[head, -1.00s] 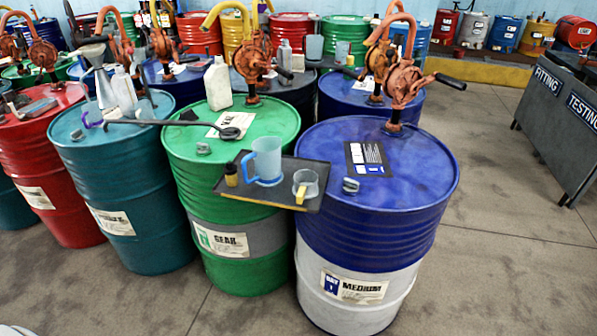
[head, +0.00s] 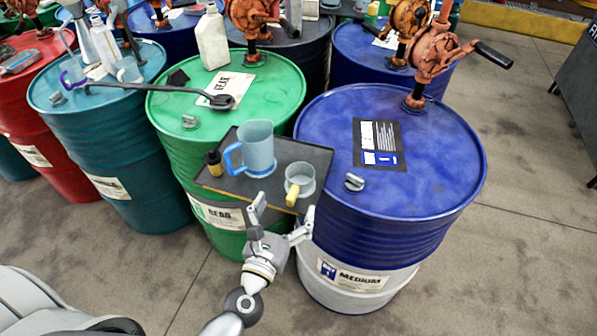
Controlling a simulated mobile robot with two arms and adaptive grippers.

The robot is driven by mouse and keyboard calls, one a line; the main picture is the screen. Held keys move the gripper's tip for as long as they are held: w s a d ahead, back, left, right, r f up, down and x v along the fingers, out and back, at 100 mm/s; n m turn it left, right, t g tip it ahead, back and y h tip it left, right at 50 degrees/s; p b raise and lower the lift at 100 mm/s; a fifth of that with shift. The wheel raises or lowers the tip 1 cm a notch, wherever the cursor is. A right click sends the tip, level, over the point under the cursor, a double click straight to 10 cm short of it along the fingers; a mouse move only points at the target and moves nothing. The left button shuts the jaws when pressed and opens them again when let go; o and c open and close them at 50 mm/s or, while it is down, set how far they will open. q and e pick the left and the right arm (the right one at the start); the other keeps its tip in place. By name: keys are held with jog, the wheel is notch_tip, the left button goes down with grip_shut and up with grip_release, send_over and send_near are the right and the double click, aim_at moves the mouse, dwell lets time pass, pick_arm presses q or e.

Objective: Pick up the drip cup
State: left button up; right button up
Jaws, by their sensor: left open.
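The drip cup (head: 300,177) is a small clear cup with a yellow handle, standing upright on a dark tray (head: 238,188) between the green and blue drums. Its handle points toward the front of the tray. A taller jug (head: 257,147) with a blue handle stands to its left on the tray. My left gripper (head: 279,215) is open and empty in front of the tray, just below the cup's handle in the picture, apart from the cup. My right gripper is out of view.
A small dark bottle (head: 214,163) stands at the tray's left. The blue drum (head: 430,150) with an orange pump (head: 432,60) is right of the tray; the green drum (head: 275,100) is behind it. A long-handled ladle (head: 160,89) lies across drums. Floor at right is clear.

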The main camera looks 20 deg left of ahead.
aim_at(295, 187)
pick_arm(q)
jog(key=w+p, duration=0.1)
jog(key=w, duration=0.2)
jog(key=shift+w+d+r, duration=0.1)
jog(key=shift+w, duration=0.65)
jog(key=w+p, duration=0.1)
jog(key=w, duration=0.3)
jog(key=shift+w+d, duration=0.1)
jog(key=shift+w, duration=0.45)
jog(key=shift+s, duration=0.1)
jog(key=shift+c, duration=0.6)
jog(key=c, duration=1.2)
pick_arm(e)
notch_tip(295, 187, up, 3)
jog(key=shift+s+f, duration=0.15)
